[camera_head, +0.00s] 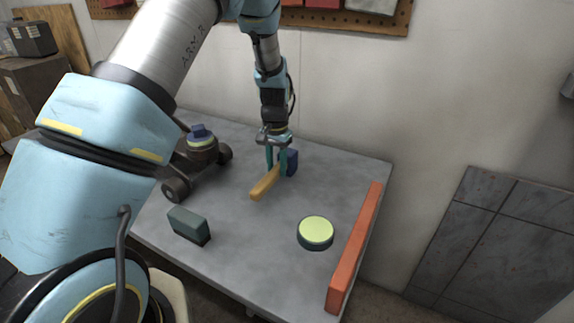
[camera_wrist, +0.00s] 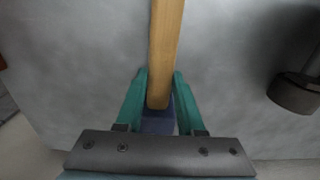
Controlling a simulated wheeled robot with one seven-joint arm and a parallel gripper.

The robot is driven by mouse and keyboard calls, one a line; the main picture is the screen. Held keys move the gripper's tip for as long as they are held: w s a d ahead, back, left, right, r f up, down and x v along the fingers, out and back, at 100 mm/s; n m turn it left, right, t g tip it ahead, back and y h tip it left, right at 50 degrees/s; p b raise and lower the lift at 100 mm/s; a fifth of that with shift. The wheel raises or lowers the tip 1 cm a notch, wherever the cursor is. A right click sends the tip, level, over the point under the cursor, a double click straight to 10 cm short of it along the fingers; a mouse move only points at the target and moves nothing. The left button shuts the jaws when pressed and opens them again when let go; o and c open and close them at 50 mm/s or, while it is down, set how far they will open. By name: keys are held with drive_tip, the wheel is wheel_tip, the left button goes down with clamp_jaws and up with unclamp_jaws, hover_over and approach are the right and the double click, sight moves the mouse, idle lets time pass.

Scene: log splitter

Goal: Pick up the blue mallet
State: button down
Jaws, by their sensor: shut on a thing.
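The blue mallet has a dark blue head (camera_head: 291,162) and a tan wooden handle (camera_head: 265,183). My gripper (camera_head: 276,170) points down over the grey table and is shut on the mallet where the handle meets the head. In the wrist view the teal fingers (camera_wrist: 158,95) stand on either side of the handle (camera_wrist: 165,50), and the blue head (camera_wrist: 158,122) shows between them, partly hidden by the gripper body. I cannot tell whether the mallet touches the table.
On the grey table (camera_head: 240,255) are a dark green block (camera_head: 189,226), a round tin with a yellow-green top (camera_head: 316,231) and a long orange bar (camera_head: 354,248) along the right edge. A dark wheeled object (camera_head: 198,155) stands to the left. A wall is behind.

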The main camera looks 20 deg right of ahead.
sight(277, 167)
drive_tip(key=shift+r, duration=0.1)
idle(0.8)
wheel_tip(277, 167, up, 10)
drive_tip(key=b, duration=0.2)
idle(0.4)
drive_tip(key=c, duration=1.2)
unclamp_jaws()
clamp_jaws()
